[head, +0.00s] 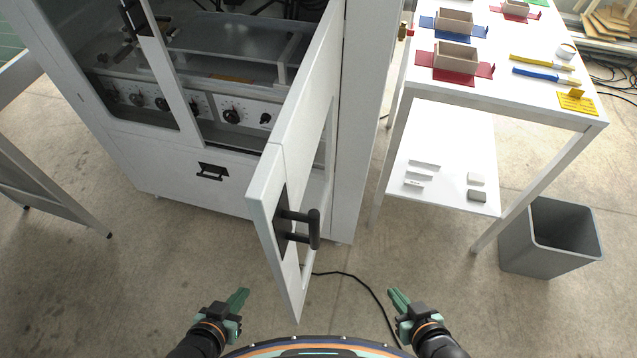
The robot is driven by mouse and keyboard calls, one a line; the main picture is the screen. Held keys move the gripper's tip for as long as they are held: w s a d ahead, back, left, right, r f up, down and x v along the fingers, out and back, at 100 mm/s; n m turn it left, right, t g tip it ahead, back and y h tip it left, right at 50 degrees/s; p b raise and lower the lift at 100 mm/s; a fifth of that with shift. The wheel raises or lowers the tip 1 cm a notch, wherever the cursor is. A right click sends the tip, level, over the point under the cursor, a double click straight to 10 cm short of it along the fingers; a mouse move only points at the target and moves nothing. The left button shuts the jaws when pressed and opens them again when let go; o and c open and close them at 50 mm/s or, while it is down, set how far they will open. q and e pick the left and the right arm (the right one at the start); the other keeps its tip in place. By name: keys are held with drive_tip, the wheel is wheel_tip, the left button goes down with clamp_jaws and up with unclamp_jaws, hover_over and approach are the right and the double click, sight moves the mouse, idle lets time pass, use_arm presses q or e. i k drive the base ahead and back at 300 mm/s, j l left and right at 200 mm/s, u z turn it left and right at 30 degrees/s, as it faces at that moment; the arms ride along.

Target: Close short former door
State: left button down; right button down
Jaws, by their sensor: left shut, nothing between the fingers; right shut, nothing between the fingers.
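The white box former (150,160) stands ahead and to the left. Its short door (272,185) is swung open toward me, hinged at the cabinet's right side, with a black handle (314,229) on its right-hand face. Inside the opening are a metal plate and several black knobs. My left gripper (243,295) is shut and empty, low in the picture and left of the door's free edge. My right gripper (394,294) is shut and empty, low in the picture, right of the door and apart from the handle.
A white table (487,98) with small boxes, coloured holders and tools stands right of the former, with a lower shelf (440,190). A grey bin (530,250) stands by it. A black cable (362,284) lies on the floor near the door.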

sight(273, 196)
drive_tip(key=k+l, duration=0.2)
drive_tip(key=l, duration=0.25)
drive_tip(key=k+l+u, duration=0.1)
drive_tip(key=l, duration=0.35)
drive_tip(key=k+l, duration=0.3)
drive_tip(key=k+l+u, duration=0.1)
drive_tip(key=l, duration=0.45)
drive_tip(key=k+l, duration=0.3)
drive_tip(key=k+l+u, duration=0.1)
drive_tip(key=k+l, duration=0.15)
drive_tip(key=l, duration=0.3)
drive_tip(key=i+j, duration=0.2)
drive_tip(key=j, duration=0.15)
drive_tip(key=i+j, duration=0.15)
drive_tip(key=j, duration=0.15)
